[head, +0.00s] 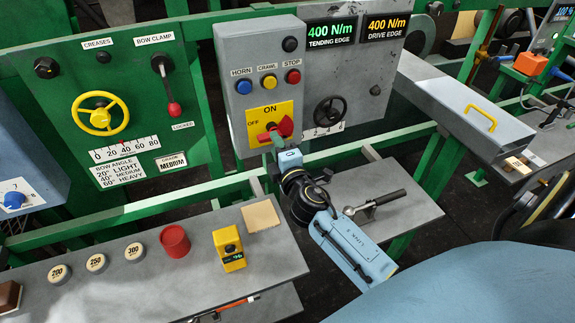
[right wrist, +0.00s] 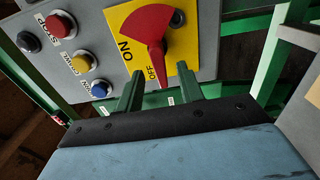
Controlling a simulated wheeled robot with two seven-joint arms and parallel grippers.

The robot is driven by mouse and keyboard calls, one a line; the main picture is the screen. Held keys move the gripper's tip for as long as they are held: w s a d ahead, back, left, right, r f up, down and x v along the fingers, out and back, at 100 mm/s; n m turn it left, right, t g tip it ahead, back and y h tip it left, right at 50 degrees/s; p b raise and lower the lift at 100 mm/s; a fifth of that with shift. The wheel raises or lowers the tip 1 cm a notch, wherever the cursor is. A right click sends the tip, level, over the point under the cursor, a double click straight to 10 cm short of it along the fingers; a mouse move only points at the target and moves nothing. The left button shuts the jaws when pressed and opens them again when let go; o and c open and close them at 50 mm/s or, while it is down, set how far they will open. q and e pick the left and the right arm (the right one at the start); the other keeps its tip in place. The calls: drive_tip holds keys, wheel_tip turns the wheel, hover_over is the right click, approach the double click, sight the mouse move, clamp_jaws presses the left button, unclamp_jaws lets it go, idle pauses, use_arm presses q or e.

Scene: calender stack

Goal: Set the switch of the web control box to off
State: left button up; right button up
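The grey web control box (head: 263,60) has a yellow plate (head: 287,110) marked ON at the top and OFF at the left. The red switch (head: 285,126) is on that plate. In the right wrist view, the narrow end of the red switch (right wrist: 155,35) points toward the gripper, beside the OFF label. My right gripper (head: 278,141) is at the lower part of the plate. Its two green fingers stand apart, with the switch's narrow end between their tips in the picture; I cannot tell whether they touch it. My left gripper is not in view.
HORN, CRAWL and STOP buttons (head: 268,81) sit above the plate. A grey panel with a black handwheel (head: 330,111) adjoins on the right. A green rail (head: 215,183) runs below. A yellow device (head: 229,249) and a red cup (head: 174,241) stand on the front bench.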

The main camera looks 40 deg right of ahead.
drive_tip(key=b+v, duration=0.1)
drive_tip(key=v, duration=0.7)
drive_tip(key=shift+s+a, duration=0.15)
drive_tip(key=shift+s, duration=0.2)
drive_tip(key=s+f+m+g+h, duration=0.1)
drive_tip(key=s+f+m+g, duration=0.5)
drive_tip(key=s+m+g, duration=0.3)
drive_tip(key=s+a+f+m+g+y, duration=0.2)
drive_tip(key=s+a+g+y, duration=0.15)
drive_tip(key=s, duration=0.35)
drive_tip(key=s+a+f+m+g+y, duration=0.1)
drive_tip(key=s+a+m+g+y, duration=0.1)
drive_tip(key=s+a, duration=0.3)
wheel_tip(320, 180, down, 28)
drive_tip(key=s+b, duration=0.2)
drive_tip(key=b, duration=0.1)
drive_tip(key=s+d+f+g+b, duration=0.2)
drive_tip(key=s+d+f+b, duration=0.1)
drive_tip(key=s+f, duration=1.4)
drive_tip(key=shift+d+f, duration=0.35)
drive_tip(key=shift+f, duration=0.5)
